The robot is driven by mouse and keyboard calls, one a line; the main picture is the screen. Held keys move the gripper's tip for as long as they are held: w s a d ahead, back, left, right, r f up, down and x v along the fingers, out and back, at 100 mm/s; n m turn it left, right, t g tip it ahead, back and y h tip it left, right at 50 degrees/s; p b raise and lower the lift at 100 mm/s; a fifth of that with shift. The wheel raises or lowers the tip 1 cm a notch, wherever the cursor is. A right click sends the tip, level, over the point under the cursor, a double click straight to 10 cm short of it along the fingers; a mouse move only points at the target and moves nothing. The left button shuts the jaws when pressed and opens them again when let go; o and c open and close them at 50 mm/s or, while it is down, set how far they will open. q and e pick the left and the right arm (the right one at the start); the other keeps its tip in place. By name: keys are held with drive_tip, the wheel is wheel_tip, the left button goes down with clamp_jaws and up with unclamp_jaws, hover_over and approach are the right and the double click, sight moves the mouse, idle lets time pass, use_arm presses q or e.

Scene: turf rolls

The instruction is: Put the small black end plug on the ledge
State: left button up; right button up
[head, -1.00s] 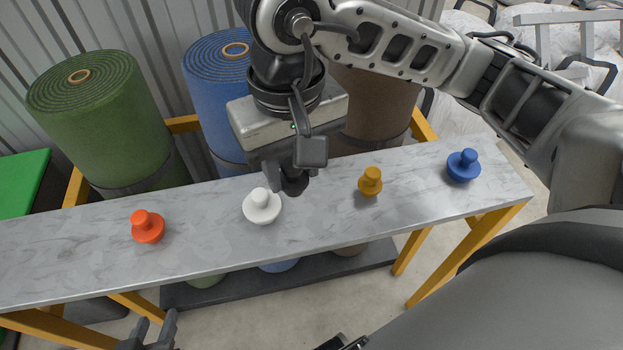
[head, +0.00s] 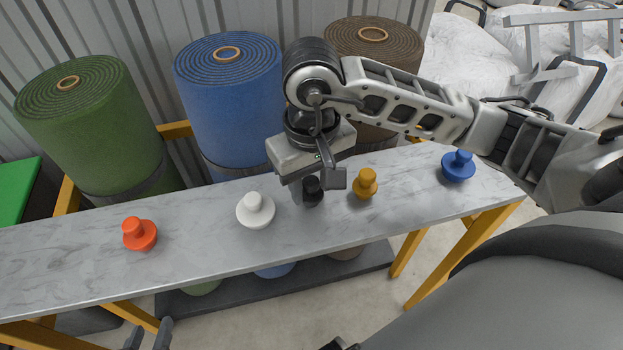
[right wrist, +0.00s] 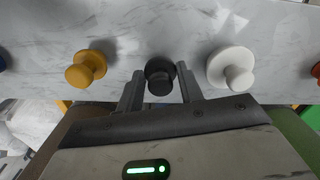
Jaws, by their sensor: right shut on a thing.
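The small black end plug (head: 313,192) is between the white and the yellow plugs, at the grey marble-look ledge (head: 200,243). My right gripper (head: 310,196) is shut on it from above; in the right wrist view the black plug (right wrist: 159,80) sits between the two fingers (right wrist: 160,90). It is at or just above the ledge top; I cannot tell whether it touches. My left gripper (head: 149,336) shows only its fingertips at the bottom edge of the head view, apart and empty, in front of the ledge.
On the ledge stand an orange plug (head: 139,234), a white plug (head: 256,211), a yellow plug (head: 364,184) and a blue plug (head: 458,167). Green (head: 90,130), blue (head: 228,105) and brown (head: 375,60) turf rolls stand behind. The ledge is bare between orange and white.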

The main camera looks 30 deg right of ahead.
sight(312, 182)
drive_tip(key=shift+f, duration=0.2)
drive_tip(key=o, duration=1)
use_arm(q)
drive_tip(key=shift+f, duration=0.15)
use_arm(e)
drive_tip(key=shift+r, duration=0.1)
drive_tip(key=shift+r, duration=0.45)
use_arm(q)
drive_tip(key=shift+w+r+p, duration=0.1)
drive_tip(key=shift+r+p, duration=0.2)
drive_tip(key=shift+p, duration=0.35)
use_arm(e)
wheel_tip(312, 182, up, 11)
drive_tip(key=shift+r, duration=0.2)
drive_tip(key=shift+s, duration=0.1)
